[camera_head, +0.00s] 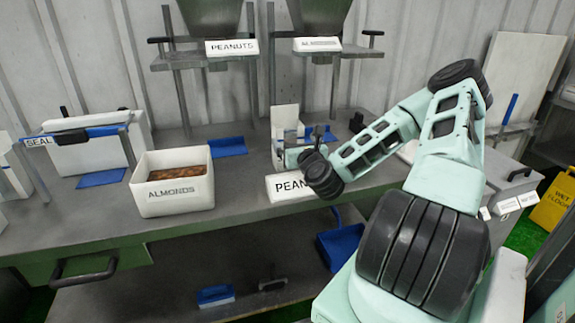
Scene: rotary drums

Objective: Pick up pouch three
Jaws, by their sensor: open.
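My gripper (312,135) is over the workbench near the picture's middle, partly hidden behind my black wrist joint. Its jaws are open, and I see nothing held in them. It is just above and behind a white bin labelled "PEAN..." (283,188), whose right part my wrist covers. A pale upright piece (285,118) stands close behind the gripper; I cannot tell whether it is a pouch. No pouch marked three can be made out.
A white ALMONDS bin (176,203) with brown contents stands left on the bench (235,208). A SEAL machine (88,143) is further left. PEANUTS (232,47) and ALMONDS (317,44) hoppers hang above. A yellow wet-floor sign (553,205) is at right.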

